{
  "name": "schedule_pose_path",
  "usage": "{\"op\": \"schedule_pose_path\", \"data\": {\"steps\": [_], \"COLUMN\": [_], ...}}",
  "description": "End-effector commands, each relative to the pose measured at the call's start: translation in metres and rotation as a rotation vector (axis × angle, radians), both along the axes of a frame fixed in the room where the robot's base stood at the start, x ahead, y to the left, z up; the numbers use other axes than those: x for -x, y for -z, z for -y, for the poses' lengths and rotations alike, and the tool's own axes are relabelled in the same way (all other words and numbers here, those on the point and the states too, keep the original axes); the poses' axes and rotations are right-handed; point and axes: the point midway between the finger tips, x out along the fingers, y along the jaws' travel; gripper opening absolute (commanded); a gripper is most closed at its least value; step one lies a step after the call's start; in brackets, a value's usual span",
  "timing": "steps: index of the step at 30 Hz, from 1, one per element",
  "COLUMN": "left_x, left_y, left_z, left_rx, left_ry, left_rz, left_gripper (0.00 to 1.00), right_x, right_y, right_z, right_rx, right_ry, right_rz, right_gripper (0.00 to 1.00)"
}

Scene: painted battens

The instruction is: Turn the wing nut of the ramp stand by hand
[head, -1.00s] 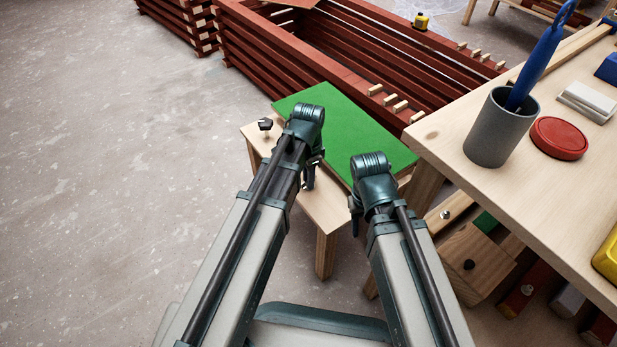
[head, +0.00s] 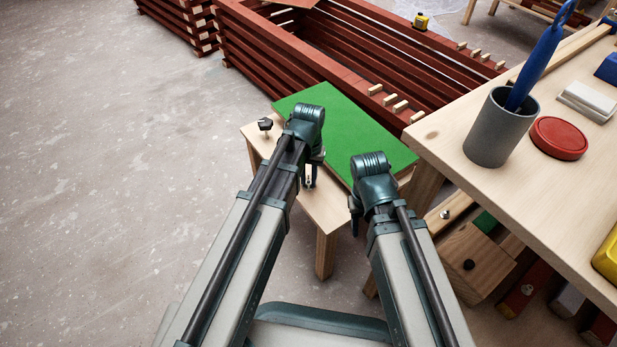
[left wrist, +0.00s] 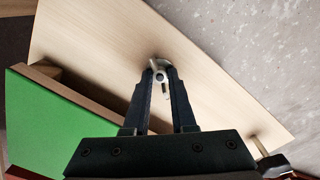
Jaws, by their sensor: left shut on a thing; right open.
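The ramp stand is a small pale wooden stand (head: 326,208) with a green sloped panel (head: 345,127) on top, left of the workbench in the head view. The metal wing nut (left wrist: 159,72) stands on its bare wooden top in the left wrist view, beside the green panel (left wrist: 45,130). My left gripper (left wrist: 160,78) is over the stand, its two dark fingers shut on the wing nut. In the head view the left gripper (head: 309,176) is partly hidden by its arm. My right gripper (head: 355,215) is open, at the stand's right front, mostly hidden by its own wrist.
A black knob (head: 265,124) stands on the stand's left corner. A workbench (head: 455,135) at right carries a grey cup (head: 497,130) and a red lid (head: 559,138). Red battens (head: 300,65) are stacked behind. The floor at left is clear.

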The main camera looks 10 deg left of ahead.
Motion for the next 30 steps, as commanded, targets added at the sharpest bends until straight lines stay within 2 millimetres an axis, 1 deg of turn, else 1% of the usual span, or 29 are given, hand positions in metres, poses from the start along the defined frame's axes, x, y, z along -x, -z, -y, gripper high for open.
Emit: {"op": "schedule_pose_path", "data": {"steps": [21, 30], "left_x": [-0.0004, -0.0005], "left_y": [0.0001, 0.0001], "left_z": [0.0002, 0.0002], "left_rx": [0.000, 0.000], "left_ry": [-0.678, -0.911], "left_rz": [0.001, 0.001], "left_gripper": [0.00, 0.00], "right_x": [0.0000, 0.0000], "right_y": [0.0001, 0.0001], "right_z": [0.0000, 0.0000], "right_rx": [0.000, 0.000], "right_ry": [0.000, 0.000], "right_rz": [0.000, 0.000], "right_gripper": [0.50, 0.50]}}
